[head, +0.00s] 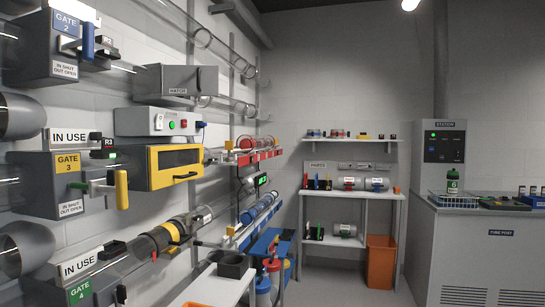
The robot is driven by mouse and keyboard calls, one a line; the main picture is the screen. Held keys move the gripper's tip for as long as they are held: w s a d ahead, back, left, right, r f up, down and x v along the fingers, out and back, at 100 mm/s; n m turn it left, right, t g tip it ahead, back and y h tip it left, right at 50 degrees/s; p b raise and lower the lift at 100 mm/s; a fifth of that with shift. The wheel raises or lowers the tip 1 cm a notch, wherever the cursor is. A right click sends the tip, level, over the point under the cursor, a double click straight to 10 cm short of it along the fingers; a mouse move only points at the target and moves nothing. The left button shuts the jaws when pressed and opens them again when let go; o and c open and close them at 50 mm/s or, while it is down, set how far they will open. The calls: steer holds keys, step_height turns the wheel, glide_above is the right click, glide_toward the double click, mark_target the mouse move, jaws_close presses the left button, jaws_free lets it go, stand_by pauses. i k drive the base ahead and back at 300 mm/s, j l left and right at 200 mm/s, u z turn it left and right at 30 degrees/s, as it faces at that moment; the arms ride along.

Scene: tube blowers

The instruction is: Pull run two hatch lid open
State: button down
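A grey box with a small HATCH label (178,91) sits on the upper tube line at the left wall. This hatch box (155,78) is level with the box marked GATE 2 (66,20), just to its right. A grey panel (208,79) forms its right end. The lid looks shut, though its edge and any handle are too small to make out. The gate 2 box has a blue handle (88,42). My gripper is not in view.
Below the hatch stand a control box (150,122) with green and red buttons and a yellow-framed box (173,165). GATE 3 (67,163) has a yellow handle sticking out. A work table (218,285) is low in front. Shelves (350,193) and an orange bin (380,262) stand at the back.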

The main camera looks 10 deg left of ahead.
mark_target(176, 80)
steer(key=u, duration=0.4)
steer(key=i+l+u, duration=0.1)
steer(key=u, duration=0.25)
steer(key=i+u, duration=0.1)
steer(key=u, duration=0.3)
steer(key=l+u, duration=0.15)
steer(key=u, duration=0.25)
steer(key=i+l+u, duration=0.2)
steer(key=l+u, duration=0.25)
steer(key=l, duration=0.35)
steer(key=i+l+u, duration=0.1)
steer(key=l+u, duration=0.35)
steer(key=l, duration=0.35)
steer(key=l+u, duration=0.4)
steer(key=l, duration=0.4)
